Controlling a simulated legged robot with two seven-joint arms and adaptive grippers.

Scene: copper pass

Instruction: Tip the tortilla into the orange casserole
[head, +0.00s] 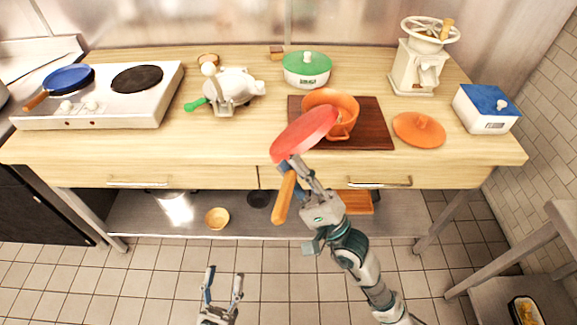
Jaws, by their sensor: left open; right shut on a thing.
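The orange casserole (345,126) stands open on a dark wooden board (376,128) on the worktop. A red pan (304,135) with a wooden handle (284,198) is tilted steeply at the casserole's left front rim and overlaps it in view; I cannot tell if they touch. Mostly the pan's red outside shows. No tortilla is visible; the pan's inside and part of the casserole's inside are hidden. My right gripper (298,178) is shut on the red pan near its handle. My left gripper (223,281) is open and empty, low in front of the table.
The orange lid (418,130) lies right of the board. A green-lidded pot (306,70) stands behind, a white press (232,91) to the left, and a hob with a blue pan (68,79) further left. A grinder (417,68) and blue-lidded box (486,107) stand right.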

